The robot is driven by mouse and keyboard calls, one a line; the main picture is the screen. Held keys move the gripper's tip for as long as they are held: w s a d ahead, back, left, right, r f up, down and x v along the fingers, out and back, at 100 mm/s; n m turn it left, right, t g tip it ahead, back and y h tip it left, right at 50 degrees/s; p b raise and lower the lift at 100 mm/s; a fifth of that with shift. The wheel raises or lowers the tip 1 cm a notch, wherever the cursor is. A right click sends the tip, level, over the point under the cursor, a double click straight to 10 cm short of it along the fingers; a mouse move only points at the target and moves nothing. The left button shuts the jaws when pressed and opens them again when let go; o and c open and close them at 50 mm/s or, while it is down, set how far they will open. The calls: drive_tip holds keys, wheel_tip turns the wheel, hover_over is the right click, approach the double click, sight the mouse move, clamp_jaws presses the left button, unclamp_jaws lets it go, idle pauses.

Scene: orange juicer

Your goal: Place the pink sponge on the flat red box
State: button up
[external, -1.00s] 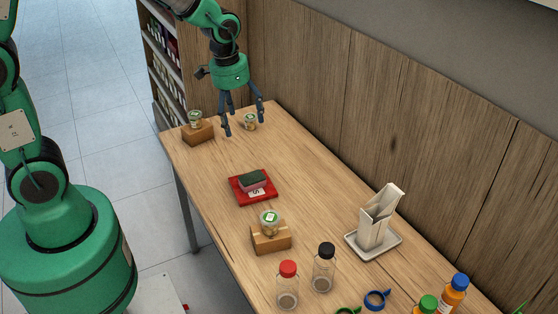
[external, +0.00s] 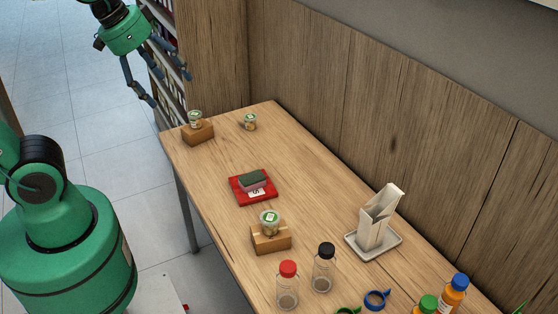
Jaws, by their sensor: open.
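The sponge (external: 252,180) is pink below with a dark green top. It rests flat on the flat red box (external: 240,193), toward the box's upper part. The box lies on the wooden table and shows a white label at its front. My gripper (external: 171,90) is open and empty, raised at the upper left near the shelf. It is well apart from the sponge and the box.
A small cup stands on a brown block (external: 198,133) at the far left corner, with a jar (external: 250,122) nearby. Another cup stands on a block (external: 271,238) in front of the box. Bottles (external: 324,268) and a white tray (external: 360,250) stand nearer.

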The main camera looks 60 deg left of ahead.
drive_tip(key=shift+t, duration=0.3)
drive_tip(key=shift+s+d+r, duration=0.1)
drive_tip(key=shift+s+r, duration=0.1)
drive_tip(key=shift+s, duration=0.5)
drive_tip(key=shift+s+d+r, duration=0.1)
drive_tip(key=shift+s+r, duration=0.05)
drive_tip(key=shift+s, duration=0.6)
drive_tip(key=shift+s+d+r, duration=0.1)
drive_tip(key=shift+s+r, duration=0.1)
drive_tip(key=shift+s, duration=0.5)
